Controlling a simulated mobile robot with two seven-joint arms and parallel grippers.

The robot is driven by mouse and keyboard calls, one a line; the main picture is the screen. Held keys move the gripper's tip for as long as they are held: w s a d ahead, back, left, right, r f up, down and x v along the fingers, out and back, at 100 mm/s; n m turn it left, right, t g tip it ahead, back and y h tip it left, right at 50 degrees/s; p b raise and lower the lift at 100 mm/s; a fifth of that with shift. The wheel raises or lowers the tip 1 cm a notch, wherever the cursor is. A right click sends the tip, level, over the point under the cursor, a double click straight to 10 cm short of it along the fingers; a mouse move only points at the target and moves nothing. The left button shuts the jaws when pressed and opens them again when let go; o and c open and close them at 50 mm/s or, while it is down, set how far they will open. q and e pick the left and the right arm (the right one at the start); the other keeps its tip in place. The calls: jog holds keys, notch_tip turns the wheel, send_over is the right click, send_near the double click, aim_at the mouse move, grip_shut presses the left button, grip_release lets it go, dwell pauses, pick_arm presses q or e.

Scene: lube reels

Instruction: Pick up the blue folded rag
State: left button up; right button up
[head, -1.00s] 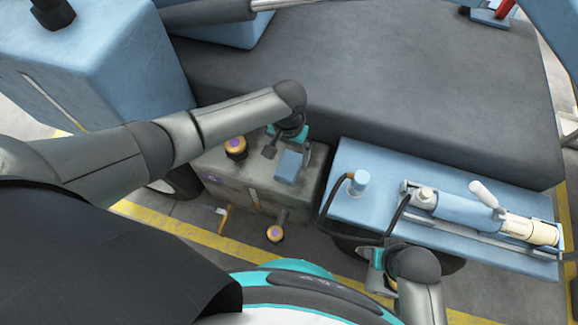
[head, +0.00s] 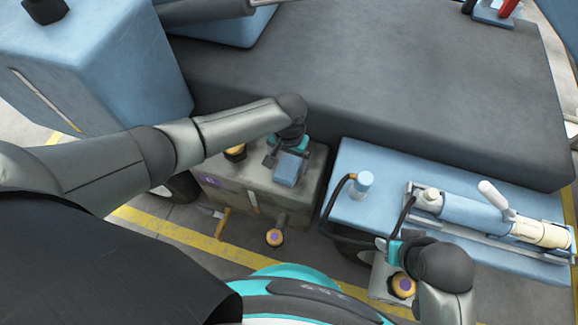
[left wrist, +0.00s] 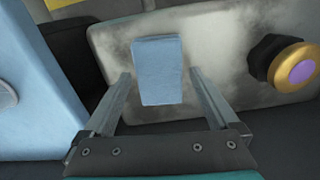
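The blue folded rag (head: 287,169) lies on top of a worn grey metal box (head: 308,187). It also shows in the left wrist view (left wrist: 158,70) as a pale blue rectangle. My left gripper (head: 286,158) is directly over the rag in the head view. In the left wrist view its two fingers (left wrist: 160,80) are open, one on each side of the rag with a gap at both sides; I cannot tell how far beyond the tips the rag is. My right gripper (head: 386,247) is low at the right, beside the blue cart; its fingers are too hidden to read.
A yellow-and-purple knob (head: 235,152) stands on the box left of the rag and shows right of it in the left wrist view (left wrist: 290,65). Another knob (head: 274,237) projects from the box front. A blue cart (head: 345,200) with a cylinder stands right; a large dark block (head: 370,80) lies behind.

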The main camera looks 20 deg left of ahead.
pick_arm(q)
jog(key=c, duration=1.1)
jog(key=shift+r, duration=0.15)
jog(key=shift+c, duration=0.2)
jog(key=shift+r, duration=0.15)
notch_tip(320, 180, up, 10)
jog(key=p, duration=0.6)
notch_tip(320, 180, up, 8)
jog(key=f+p, duration=0.1)
jog(key=p, duration=0.3)
send_over(289, 166)
jog(key=shift+w+r+p, duration=0.1)
jog(key=shift+r+p, duration=0.4)
jog(key=shift+r, duration=0.75)
pick_arm(e)
jog(key=s+d+f+g, duration=0.1)
jog(key=s+d+f, duration=0.2)
jog(key=s+f, duration=0.3)
jog(key=s+d+f, duration=0.4)
jog(key=s+f, duration=0.2)
jog(key=f, duration=0.5)
jog(key=shift+d+g+h, duration=0.15)
jog(key=shift+g+h, duration=0.25)
